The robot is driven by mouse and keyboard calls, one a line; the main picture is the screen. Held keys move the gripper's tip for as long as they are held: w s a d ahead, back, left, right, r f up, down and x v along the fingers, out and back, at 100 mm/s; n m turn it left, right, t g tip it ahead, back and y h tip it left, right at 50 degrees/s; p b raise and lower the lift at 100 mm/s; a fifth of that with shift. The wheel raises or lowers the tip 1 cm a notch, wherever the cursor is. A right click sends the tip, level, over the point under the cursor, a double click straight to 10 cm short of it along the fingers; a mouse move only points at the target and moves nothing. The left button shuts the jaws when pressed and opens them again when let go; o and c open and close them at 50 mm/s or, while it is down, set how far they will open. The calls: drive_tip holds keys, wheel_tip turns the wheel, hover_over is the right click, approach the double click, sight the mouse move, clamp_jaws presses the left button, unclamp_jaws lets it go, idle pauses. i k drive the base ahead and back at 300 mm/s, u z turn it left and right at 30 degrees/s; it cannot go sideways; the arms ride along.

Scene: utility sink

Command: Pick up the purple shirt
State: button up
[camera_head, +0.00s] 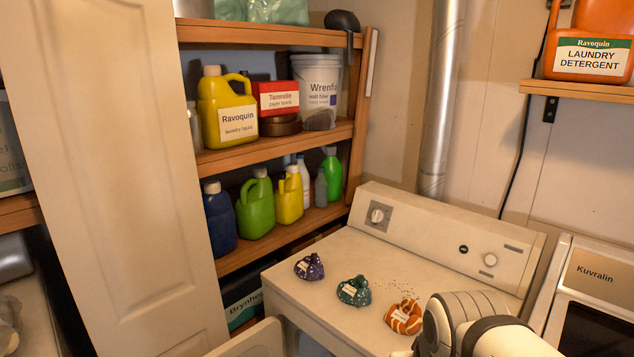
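A small crumpled purple bundle (309,267) with a white label, which looks like the purple shirt, lies on top of the white machine (340,250), near its left side. To its right lie a green bundle (354,291) and an orange-and-white bundle (404,316). My arm's white links show at the bottom right, just in front of the orange bundle. My gripper's fingers cannot be seen, so its opening and what it may hold are hidden. The purple bundle is apart from the arm, with the green and orange bundles between them.
A wooden shelf (290,137) with several bottles stands behind and left of the machine. A pale door panel (130,180) fills the left. The machine's control panel (450,238) rises at the back. Another machine marked Kuvralin (594,275) stands right. The machine top behind the bundles is mostly clear.

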sight(310, 268)
drive_tip(key=u, duration=0.05)
drive_tip(key=k, duration=1.45)
drive_tip(key=u, duration=0.45)
drive_tip(key=i, duration=2.3)
drive_tip(key=z, duration=0.9)
